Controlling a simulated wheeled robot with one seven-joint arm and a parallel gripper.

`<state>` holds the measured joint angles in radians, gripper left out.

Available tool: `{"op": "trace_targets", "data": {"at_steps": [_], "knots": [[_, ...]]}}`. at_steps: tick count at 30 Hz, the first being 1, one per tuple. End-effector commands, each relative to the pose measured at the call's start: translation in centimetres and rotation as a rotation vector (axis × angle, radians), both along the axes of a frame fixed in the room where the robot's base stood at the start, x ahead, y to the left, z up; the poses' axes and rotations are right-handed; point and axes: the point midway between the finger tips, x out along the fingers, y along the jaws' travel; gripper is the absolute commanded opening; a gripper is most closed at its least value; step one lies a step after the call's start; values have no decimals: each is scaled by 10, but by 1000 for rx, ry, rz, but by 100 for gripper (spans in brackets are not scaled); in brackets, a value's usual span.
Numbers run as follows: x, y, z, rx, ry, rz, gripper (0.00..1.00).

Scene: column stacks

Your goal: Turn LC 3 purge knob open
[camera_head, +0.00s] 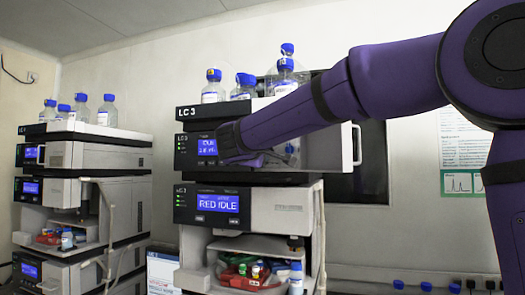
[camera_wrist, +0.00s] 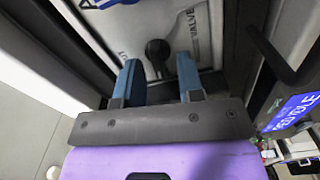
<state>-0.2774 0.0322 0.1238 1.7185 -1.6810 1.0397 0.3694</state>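The LC 3 stack (camera_head: 247,112) stands in the middle of the head view, with the "LC 3" label on its top module. In the wrist view a dark knob (camera_wrist: 157,50) sits on a light panel, with lettering that reads "VALVE" beside it. My gripper (camera_wrist: 161,72) is open, with its two blue fingers apart. The knob shows in the gap between the fingers, beyond their tips; I see no contact. In the head view my purple arm reaches across to the upper part of the stack, and my wrist hides the knob and the fingers.
A lit display (camera_head: 217,203) is on the module below my wrist. Several blue-capped bottles (camera_head: 285,72) stand on top of the stack. A second instrument stack (camera_head: 85,160) is at left. In the wrist view, dark frame parts (camera_wrist: 250,50) run close on the right.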

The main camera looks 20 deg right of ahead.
Motion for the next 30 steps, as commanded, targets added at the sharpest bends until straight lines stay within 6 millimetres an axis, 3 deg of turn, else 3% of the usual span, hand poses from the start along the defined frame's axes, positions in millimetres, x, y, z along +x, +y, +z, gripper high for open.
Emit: {"op": "trace_targets", "data": {"at_steps": [5, 18, 30], "knots": [[-12, 9, 1, 0, -2, 3, 35], [-73, 54, 0, 0, 0, 3, 35], [-87, 64, 0, 1, 1, 0, 35]]}}
